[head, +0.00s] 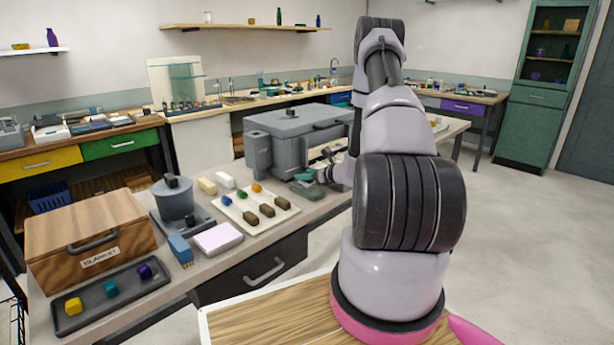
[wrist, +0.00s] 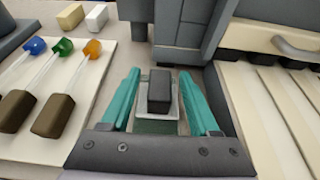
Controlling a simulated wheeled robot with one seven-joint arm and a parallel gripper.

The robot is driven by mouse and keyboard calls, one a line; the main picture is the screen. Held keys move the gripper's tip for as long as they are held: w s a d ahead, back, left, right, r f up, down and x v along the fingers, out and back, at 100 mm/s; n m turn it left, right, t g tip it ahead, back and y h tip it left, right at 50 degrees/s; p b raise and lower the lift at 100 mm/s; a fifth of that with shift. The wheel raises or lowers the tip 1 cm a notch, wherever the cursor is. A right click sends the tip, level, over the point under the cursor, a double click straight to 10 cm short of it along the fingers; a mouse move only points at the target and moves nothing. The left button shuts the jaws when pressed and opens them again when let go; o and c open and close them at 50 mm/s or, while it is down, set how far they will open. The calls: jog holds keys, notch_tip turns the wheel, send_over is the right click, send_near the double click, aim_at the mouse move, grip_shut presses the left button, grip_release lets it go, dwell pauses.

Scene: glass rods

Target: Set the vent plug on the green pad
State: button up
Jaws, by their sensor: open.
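In the wrist view, a small block with a dark grip (wrist: 159,82) on a pale grey base, which looks like the vent plug, stands upright between my fingers. A dark green surface, which looks like the green pad (wrist: 155,127), shows under its near side. The plug appears to rest on it, though the contact is partly hidden. My gripper (wrist: 159,75) is open, its teal fingers on either side of the plug with gaps. In the head view my gripper (head: 313,178) is low over the bench in front of the grey furnace-like box; the plug cannot be made out there.
The grey box (head: 297,135) stands just behind my gripper. A cream board (head: 238,218) with coloured-tip glass rods in brown holders lies to the left. A slatted cream rack (wrist: 272,105) is close on the right. A pink-white block (head: 218,238) lies nearer.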

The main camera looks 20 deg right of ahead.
jog(key=v, duration=1.2)
jog(key=s+a+r+n+g+y, duration=0.3)
jog(key=a+r+n, duration=0.4)
jog(key=a+r, duration=0.3)
jog(key=s+a+r+n+g+y, duration=0.35)
jog(key=a+r+n, duration=0.35)
jog(key=a+r, duration=0.3)
jog(key=s+a+r+n+h, duration=0.1)
jog(key=s+r+n+h, duration=0.3)
jog(key=s+r+n, duration=0.3)
jog(key=s+a+r+n+h, duration=0.1)
jog(key=s+r+n+h, duration=0.4)
jog(key=s, duration=0.8)
notch_tip(320, 180, up, 3)
jog(key=shift+r+n, duration=0.2)
jog(key=shift+n, duration=0.8)
